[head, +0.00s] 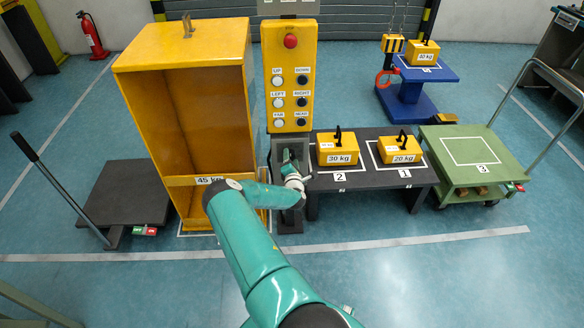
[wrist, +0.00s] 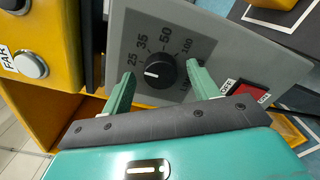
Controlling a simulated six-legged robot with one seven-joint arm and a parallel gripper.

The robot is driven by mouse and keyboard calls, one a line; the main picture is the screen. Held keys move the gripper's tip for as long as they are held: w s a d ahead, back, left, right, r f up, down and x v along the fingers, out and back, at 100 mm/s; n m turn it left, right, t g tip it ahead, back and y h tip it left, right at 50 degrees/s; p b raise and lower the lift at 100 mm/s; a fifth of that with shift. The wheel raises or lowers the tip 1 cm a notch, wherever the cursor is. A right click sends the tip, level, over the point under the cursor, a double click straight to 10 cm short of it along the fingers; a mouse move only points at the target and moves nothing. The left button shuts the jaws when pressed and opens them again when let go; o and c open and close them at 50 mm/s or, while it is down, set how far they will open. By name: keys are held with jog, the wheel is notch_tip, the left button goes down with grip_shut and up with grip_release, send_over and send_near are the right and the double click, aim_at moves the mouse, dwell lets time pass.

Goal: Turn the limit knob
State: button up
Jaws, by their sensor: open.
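The limit knob (wrist: 160,71) is a round black knob with a white pointer mark. It sits on a grey panel (wrist: 215,42) with a printed scale around it, including 25, 35, 50 and 100. The mark lies on the knob's left side in the wrist view, near the 25 end. My gripper (wrist: 161,68) is open, with one green finger on each side of the knob. Gaps show between the fingers and the knob; I cannot tell the depth. In the head view my gripper (head: 295,184) is at the grey post below the button panel, and the knob is hidden.
A red-and-black switch (wrist: 246,92) is close to the right finger. The yellow button panel (head: 290,80) rises above the post. A yellow cabinet (head: 190,110) stands left, a dark table (head: 375,182) with yellow weights right. The floor in front is clear.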

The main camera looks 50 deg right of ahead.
jog(key=v, duration=1.3)
jog(key=shift+s, duration=0.2)
jog(key=shift+a, duration=0.15)
jog(key=shift+w+r, duration=0.1)
